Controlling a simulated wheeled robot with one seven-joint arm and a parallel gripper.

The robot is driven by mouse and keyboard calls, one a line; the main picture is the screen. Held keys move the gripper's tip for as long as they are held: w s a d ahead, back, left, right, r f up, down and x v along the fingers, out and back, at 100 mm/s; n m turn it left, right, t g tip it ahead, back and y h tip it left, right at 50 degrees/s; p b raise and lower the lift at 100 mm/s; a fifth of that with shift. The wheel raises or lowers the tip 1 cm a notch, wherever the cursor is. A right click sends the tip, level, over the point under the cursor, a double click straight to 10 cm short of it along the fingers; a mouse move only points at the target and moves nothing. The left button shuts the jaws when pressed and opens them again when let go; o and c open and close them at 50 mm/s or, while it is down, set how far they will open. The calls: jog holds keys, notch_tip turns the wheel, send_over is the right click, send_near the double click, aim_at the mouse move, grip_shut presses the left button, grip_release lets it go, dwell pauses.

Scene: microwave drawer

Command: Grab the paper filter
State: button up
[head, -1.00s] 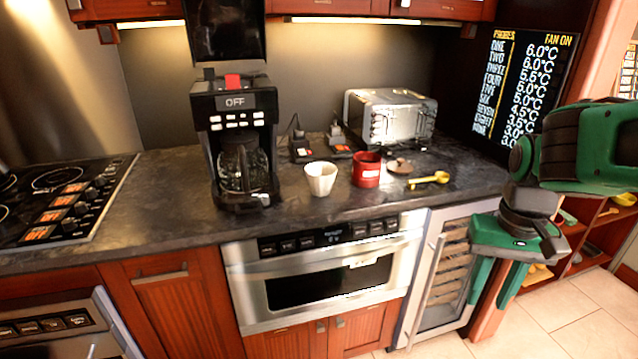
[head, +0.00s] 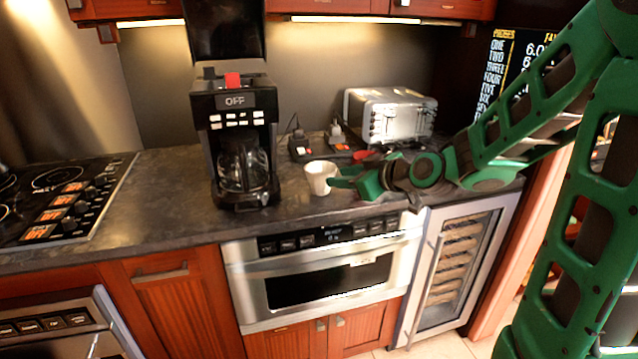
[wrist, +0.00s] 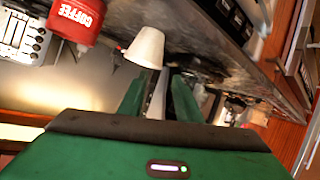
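The paper filter (head: 320,177) is a white fluted cup, upright on the dark counter to the right of the coffee maker (head: 238,140). My gripper (head: 343,182) is low over the counter just right of the filter, with its fingers pointing at it. In the wrist view the filter (wrist: 147,48) is just beyond the tips of my gripper (wrist: 157,85). The fingers are apart, with a gap between them. I cannot tell whether a fingertip touches the filter.
A red coffee canister (wrist: 77,20) is close beside my gripper, mostly hidden by my arm in the head view. A toaster (head: 390,115) stands behind. The stove (head: 60,200) is at the left. The counter's front edge is close below the gripper.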

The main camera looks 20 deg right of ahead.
send_near(307, 173)
jog(key=shift+d+x, duration=0.15)
jog(key=shift+x, duration=1.3)
jog(key=shift+d+x, duration=0.15)
jog(key=shift+x, duration=1.35)
jog(key=shift+c, duration=0.3)
grip_shut()
jog(key=shift+f, duration=0.1)
